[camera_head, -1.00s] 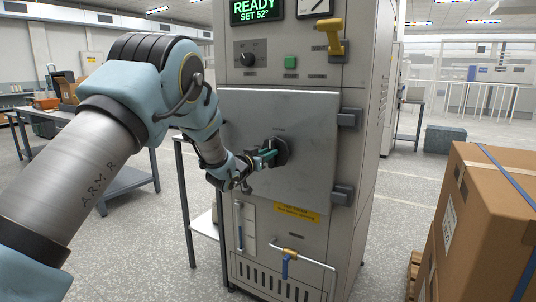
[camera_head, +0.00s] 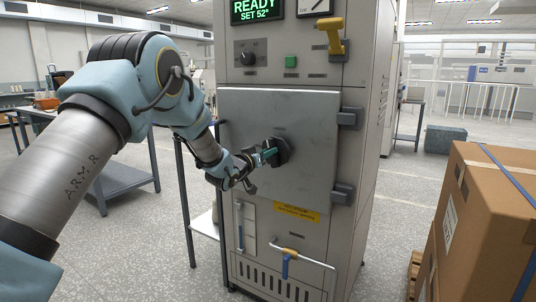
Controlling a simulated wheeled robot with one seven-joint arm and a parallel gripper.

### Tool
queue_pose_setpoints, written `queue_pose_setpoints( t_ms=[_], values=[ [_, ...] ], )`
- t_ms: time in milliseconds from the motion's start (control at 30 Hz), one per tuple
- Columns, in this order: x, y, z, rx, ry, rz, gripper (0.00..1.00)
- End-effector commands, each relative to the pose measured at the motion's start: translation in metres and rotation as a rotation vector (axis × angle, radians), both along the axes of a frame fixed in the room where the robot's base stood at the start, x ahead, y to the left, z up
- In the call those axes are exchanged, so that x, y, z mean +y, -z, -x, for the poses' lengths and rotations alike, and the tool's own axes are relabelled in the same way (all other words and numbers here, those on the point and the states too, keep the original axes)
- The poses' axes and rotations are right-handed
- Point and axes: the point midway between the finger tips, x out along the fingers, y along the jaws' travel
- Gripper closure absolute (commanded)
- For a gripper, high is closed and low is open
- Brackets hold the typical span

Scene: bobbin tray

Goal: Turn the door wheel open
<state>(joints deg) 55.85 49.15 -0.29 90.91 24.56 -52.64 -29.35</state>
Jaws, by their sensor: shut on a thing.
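The grey metal door (camera_head: 312,122) is closed on the front of a tall cabinet (camera_head: 262,235). The door wheel (camera_head: 279,151) is a small dark round piece near the door's middle. My gripper (camera_head: 268,156) comes in from the left and is shut on the wheel's near side. Its fingers and part of the wheel hide each other, so the exact grip is hard to see. Hinges (camera_head: 347,118) show on the door's right edge. The display (camera_head: 257,9) above reads READY, SET 52°.
A yellow handle (camera_head: 333,36), a black knob (camera_head: 246,59) and a green button (camera_head: 291,62) sit above the door. A blue-handled pipe valve (camera_head: 286,264) is below. Cardboard boxes (camera_head: 490,225) stand at right. Floor between boxes and cabinet is clear.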

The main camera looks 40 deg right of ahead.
Motion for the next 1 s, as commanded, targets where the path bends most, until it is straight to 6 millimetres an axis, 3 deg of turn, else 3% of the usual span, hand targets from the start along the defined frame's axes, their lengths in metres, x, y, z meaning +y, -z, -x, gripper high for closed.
queue_pose_setpoints(
  t_ms=[1000],
  values=[
    [0.0025,0.0072,-0.0085,0.933,-0.001,0.246,1.0]
  ],
)
